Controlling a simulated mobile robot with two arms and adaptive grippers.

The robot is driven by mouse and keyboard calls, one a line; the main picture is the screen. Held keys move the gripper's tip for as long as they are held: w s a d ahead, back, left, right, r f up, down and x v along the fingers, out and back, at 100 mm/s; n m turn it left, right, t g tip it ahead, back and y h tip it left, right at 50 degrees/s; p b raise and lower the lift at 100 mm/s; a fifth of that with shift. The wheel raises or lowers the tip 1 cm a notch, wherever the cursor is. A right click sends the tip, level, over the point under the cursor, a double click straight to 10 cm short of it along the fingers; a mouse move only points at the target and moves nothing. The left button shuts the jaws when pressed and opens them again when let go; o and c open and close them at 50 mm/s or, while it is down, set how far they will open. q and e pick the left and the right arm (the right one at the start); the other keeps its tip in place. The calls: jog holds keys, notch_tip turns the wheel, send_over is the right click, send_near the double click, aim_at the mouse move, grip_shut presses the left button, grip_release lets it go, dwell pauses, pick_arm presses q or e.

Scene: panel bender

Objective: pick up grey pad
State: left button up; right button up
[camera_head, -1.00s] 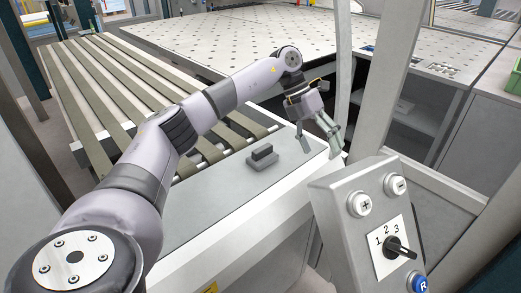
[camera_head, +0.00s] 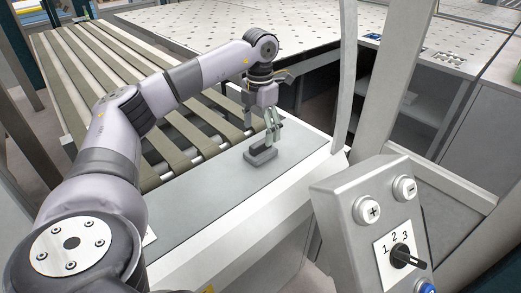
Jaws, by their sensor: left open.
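The grey pad (camera_head: 262,156) lies on the grey flat top of a white ledge, beside the slatted conveyor. My left gripper (camera_head: 271,141) points down right at the pad, with its fingers over the pad's upper part and hiding some of it. The jaws are open. I cannot tell whether the fingers touch the pad. My right gripper is not in view.
The ledge top (camera_head: 200,200) is clear in front of the pad. The slatted conveyor (camera_head: 90,80) runs behind at the left. A control box (camera_head: 375,215) with buttons and a knob stands close at the right, beside a grey post (camera_head: 392,95). A perforated table (camera_head: 210,25) lies behind.

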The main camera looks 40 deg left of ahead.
aim_at(260, 142)
pick_arm(q)
jog(key=shift+d+f, duration=0.1)
jog(key=shift+f, duration=0.5)
notch_tip(260, 142, down, 4)
jog(key=shift+w+f+p, duration=0.15)
jog(key=shift+f+p, duration=0.05)
jog(key=shift+p, duration=0.6)
jog(key=shift+f, duration=0.45)
jog(key=shift+c, duration=0.5)
jog(key=c, duration=1.1)
jog(key=shift+r, duration=0.15)
jog(key=shift+c, duration=0.2)
